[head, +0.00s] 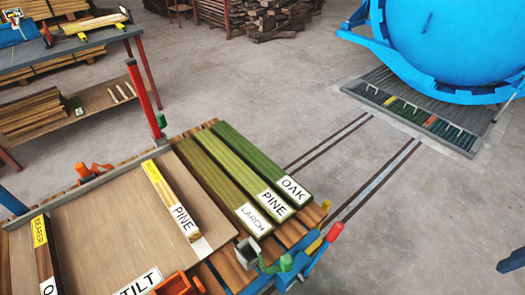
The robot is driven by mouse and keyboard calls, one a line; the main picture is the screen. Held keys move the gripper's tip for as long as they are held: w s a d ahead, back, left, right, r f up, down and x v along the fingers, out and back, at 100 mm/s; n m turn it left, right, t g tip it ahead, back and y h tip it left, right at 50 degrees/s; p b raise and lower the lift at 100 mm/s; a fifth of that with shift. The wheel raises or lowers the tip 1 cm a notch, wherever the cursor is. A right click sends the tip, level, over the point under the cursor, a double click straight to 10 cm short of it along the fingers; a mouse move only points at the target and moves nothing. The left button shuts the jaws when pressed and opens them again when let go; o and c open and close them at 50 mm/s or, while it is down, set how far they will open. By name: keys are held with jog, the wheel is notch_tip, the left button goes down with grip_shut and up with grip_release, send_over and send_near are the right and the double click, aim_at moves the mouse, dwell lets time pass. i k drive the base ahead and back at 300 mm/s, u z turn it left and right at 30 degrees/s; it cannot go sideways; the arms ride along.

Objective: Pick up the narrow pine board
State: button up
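A narrow board labelled PINE (203,202) lies on the brown flat panel (105,220), with a yellow tag at its far end and a pale block or patch at its near end. A second, wider board labelled PINE (234,168) is greenish and lies between the board labelled LARCH (208,178) and the board labelled OAK (252,157), on the slats to the right of the panel. My gripper is not in view, and nothing is seen holding either pine board.
Another tagged board (46,255) lies at the panel's left. A TILT sign (140,283) and an orange clamp-like part (178,284) are at the near edge. A red upright post (142,97) stands behind. The blue autoclave (455,40) is at upper right; floor rails (375,180) run toward it.

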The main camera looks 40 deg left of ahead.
aim_at(271, 202)
jog(key=i, duration=0.5)
jog(key=u, duration=2.85)
jog(key=i, duration=0.5)
jog(key=z, duration=0.05)
